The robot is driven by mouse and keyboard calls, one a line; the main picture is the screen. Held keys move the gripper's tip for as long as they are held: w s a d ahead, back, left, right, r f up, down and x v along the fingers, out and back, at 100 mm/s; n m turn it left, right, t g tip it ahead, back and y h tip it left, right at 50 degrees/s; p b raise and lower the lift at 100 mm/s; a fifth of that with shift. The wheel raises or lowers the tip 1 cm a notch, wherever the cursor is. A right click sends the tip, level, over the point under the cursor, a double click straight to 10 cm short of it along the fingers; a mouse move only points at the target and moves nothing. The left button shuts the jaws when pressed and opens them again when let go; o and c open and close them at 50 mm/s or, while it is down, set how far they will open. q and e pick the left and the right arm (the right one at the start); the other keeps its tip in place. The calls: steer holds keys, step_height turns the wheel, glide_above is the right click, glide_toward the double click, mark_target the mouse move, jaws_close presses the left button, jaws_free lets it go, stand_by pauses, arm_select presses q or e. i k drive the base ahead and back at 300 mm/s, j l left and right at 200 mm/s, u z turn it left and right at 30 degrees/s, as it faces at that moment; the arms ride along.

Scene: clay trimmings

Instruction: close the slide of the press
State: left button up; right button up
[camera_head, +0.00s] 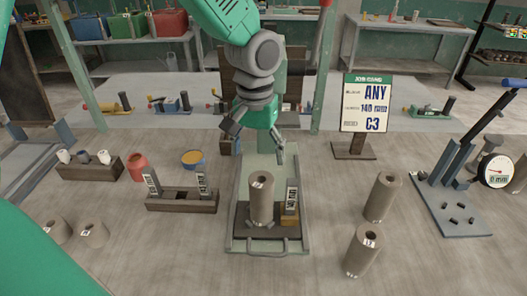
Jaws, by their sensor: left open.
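The press (272,75) stands at the back centre, partly hidden behind my left arm. Its slide (238,237), a pale tray with a bar handle (265,245) at the near end, extends out toward me. A grey hollow cylinder (262,200) stands upright on a dark plate on the slide. My left gripper (257,136) is open and empty above the slide, beyond the cylinder and apart from the handle. My right gripper is out of view.
Two loose grey cylinders (382,197) (362,250) stand right of the slide. A dark wooden holder (182,203) with tags is close on the left. A sign (366,104) reading "ANY 140 mm C3" stands behind right. A gauge device (455,205) is far right. The table front is clear.

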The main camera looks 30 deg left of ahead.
mark_target(284, 228)
steer(key=k, duration=1)
